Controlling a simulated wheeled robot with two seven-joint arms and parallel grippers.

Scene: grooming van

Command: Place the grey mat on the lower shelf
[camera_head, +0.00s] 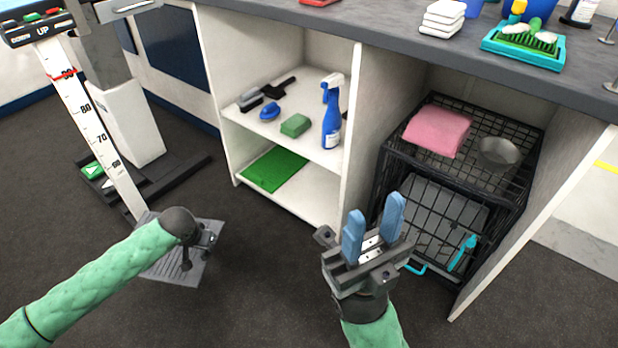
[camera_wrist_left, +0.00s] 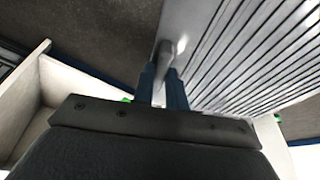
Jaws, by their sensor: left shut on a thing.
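The grey mat (camera_head: 163,264) hangs from my left gripper (camera_head: 195,248), left of the cabinet and in front of it. My left arm and wrist hide part of the mat. In the left wrist view, the blue fingers (camera_wrist_left: 161,82) are shut on a grey grip at the edge of the ribbed mat (camera_wrist_left: 250,50). The lower shelf (camera_head: 312,192) is the white board at the bottom of the cabinet's left bay. A green mat (camera_head: 274,169) lies on its left part. My right gripper (camera_head: 373,212) is open and empty, in front of the black crate.
The upper shelf (camera_head: 300,148) holds brushes, a green sponge (camera_head: 295,125) and a blue spray bottle (camera_head: 331,112). A wire crate (camera_head: 385,150) with a pink towel (camera_head: 437,131) and a bowl (camera_head: 499,153) fills the right bay. A measuring post (camera_head: 100,120) stands left. The lower shelf's right part is bare.

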